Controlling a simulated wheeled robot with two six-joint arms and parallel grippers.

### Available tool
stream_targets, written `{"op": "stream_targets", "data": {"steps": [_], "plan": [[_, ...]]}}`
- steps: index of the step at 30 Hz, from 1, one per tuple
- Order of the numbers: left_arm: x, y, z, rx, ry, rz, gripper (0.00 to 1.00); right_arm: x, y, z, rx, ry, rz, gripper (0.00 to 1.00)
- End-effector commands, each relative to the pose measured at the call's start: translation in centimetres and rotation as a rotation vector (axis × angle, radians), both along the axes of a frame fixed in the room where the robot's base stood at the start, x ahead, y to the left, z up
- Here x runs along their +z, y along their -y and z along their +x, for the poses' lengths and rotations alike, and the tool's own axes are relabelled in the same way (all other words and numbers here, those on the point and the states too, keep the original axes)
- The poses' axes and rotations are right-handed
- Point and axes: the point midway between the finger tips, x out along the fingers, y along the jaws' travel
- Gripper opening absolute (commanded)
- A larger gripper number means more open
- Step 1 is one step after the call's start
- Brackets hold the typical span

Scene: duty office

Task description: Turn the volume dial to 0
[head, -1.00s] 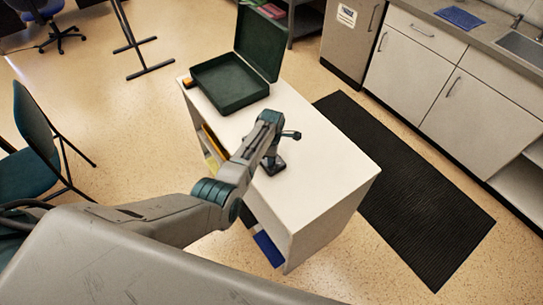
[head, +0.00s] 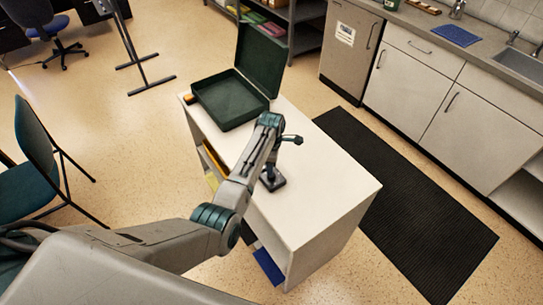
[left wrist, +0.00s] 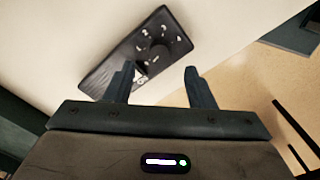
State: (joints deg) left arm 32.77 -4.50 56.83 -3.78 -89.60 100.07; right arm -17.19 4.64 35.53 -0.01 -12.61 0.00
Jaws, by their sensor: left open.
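The volume dial (left wrist: 159,52) is a round dark knob on a black rectangular panel (left wrist: 112,66), with small white marks around it. I cannot read the marks or tell where the dial points. The panel lies on the white cabinet top; in the head view a small dark shape (head: 278,183) beside my left arm appears to be it. My left gripper (left wrist: 159,69) is open and empty, its two fingers apart. In the left wrist view the dial shows beyond the gap between the fingertips, and the fingers seem clear of it. My right gripper is in no view.
An open green case (head: 228,101) stands on the far end of the white cabinet (head: 325,185). The cabinet's near right top is clear. A black mat (head: 405,200) lies to the right, before the sink counter (head: 480,55). A chair (head: 38,150) stands at left.

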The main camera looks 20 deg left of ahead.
Motion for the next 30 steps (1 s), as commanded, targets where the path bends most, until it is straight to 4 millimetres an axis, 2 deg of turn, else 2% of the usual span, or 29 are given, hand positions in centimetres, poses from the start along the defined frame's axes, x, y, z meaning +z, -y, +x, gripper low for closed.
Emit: {"op": "stream_targets", "data": {"steps": [6, 11, 27, 30], "plan": [[3.4, 0.0, 0.1, 0.000, 0.003, -0.001, 0.49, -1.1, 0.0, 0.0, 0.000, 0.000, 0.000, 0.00], [4.8, 0.0, 0.0, 0.000, 0.000, 0.000, 0.49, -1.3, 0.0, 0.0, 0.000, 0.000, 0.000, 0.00], [5.1, 0.0, 0.0, -0.001, 0.000, 0.000, 0.49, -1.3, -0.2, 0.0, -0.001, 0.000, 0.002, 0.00], [4.6, -0.3, -0.7, -0.024, 0.002, 0.001, 0.49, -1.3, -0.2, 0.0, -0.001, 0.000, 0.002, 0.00]]}}
